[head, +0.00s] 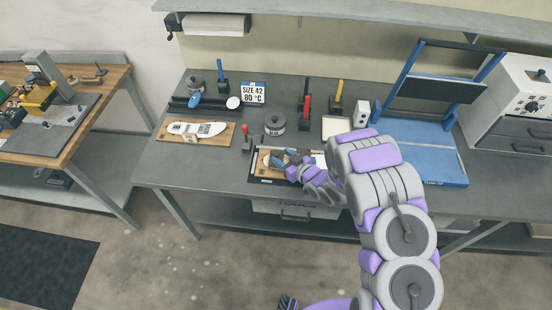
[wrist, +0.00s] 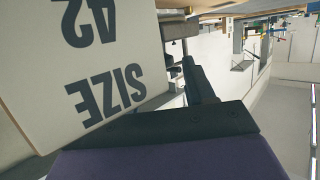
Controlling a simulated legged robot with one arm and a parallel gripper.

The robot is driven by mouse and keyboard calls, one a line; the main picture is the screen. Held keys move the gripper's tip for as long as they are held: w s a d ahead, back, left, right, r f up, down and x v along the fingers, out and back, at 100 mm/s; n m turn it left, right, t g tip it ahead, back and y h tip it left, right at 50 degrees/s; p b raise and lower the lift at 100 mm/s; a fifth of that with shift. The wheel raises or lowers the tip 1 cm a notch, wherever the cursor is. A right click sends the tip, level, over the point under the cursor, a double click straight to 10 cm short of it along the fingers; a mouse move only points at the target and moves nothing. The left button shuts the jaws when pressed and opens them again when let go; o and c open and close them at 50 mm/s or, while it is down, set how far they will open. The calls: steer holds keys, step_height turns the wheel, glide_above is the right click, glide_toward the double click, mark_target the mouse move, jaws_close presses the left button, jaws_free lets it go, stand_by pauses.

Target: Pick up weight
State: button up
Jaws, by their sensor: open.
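I cannot tell for certain which thing is the weight. A dark grey round block (head: 274,124) with a lighter top stands on the grey bench, behind my gripper and a little to its left, and may be it. My gripper (head: 292,165) is low over a dark-edged tray (head: 255,177) with a tan board in it, apart from the round block. Its fingertips are hard to make out against blue parts there. In the wrist view a dark finger part shows at the bottom, beside a large pale panel (wrist: 95,60) with upside-down "SIZE 42" lettering. No held thing shows.
A board with a white insole (head: 197,128) lies on the left. A "SIZE 42 80 °C" sign (head: 253,92), a red-handled tool (head: 247,137) and upright tools (head: 305,100) stand around the block. A blue press (head: 425,150) is at the right. A shelf hangs above.

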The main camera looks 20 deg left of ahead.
mark_target(277, 154)
steer(key=x, duration=0.4)
steer(key=shift+s+a, duration=0.1)
steer(key=shift+a, duration=0.05)
steer(key=shift+c, duration=0.5)
jaws_close()
